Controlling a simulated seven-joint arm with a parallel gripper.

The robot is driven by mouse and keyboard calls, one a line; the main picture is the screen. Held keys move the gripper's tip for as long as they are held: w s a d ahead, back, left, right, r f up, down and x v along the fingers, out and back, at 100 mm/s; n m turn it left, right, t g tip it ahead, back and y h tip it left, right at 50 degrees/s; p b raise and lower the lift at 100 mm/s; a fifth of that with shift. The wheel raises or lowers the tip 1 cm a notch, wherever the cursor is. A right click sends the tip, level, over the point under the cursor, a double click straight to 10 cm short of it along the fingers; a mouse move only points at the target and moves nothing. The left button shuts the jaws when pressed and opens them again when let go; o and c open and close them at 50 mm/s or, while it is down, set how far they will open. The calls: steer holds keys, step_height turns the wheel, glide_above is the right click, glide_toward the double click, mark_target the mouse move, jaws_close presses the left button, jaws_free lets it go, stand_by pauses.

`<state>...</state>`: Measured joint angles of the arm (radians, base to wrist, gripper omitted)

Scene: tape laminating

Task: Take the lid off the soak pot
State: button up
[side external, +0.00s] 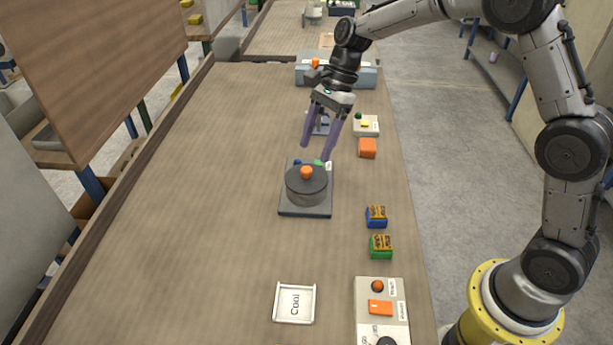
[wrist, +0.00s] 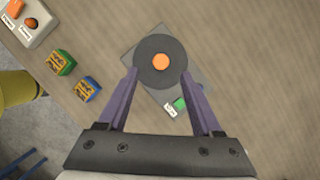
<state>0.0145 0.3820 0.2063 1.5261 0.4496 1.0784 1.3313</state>
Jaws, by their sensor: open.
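The soak pot (side external: 307,193) is a dark grey round pot on a grey square base (side external: 301,211). Its dark lid (side external: 293,181) sits on top with an orange knob (side external: 306,172) at its centre. In the wrist view the lid (wrist: 145,75) and its orange knob (wrist: 161,62) show at the top middle, just beyond the fingertips. My gripper (side external: 315,148) is open and empty, its purple fingers above and behind the pot, apart from the knob. In the wrist view my gripper (wrist: 160,74) has its fingers spread to either side of the lid.
Blue (side external: 376,217) and green (side external: 381,247) blocks with patterned tops stand right of the pot. A white "Cool" tray (side external: 294,303) and a button panel (side external: 382,325) are nearer the front. An orange block (side external: 367,148) is behind right. The table's left side is clear.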

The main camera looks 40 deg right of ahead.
mark_target(306, 169)
steer(key=x, duration=0.5)
steer(key=shift+a, duration=0.1)
jaws_close()
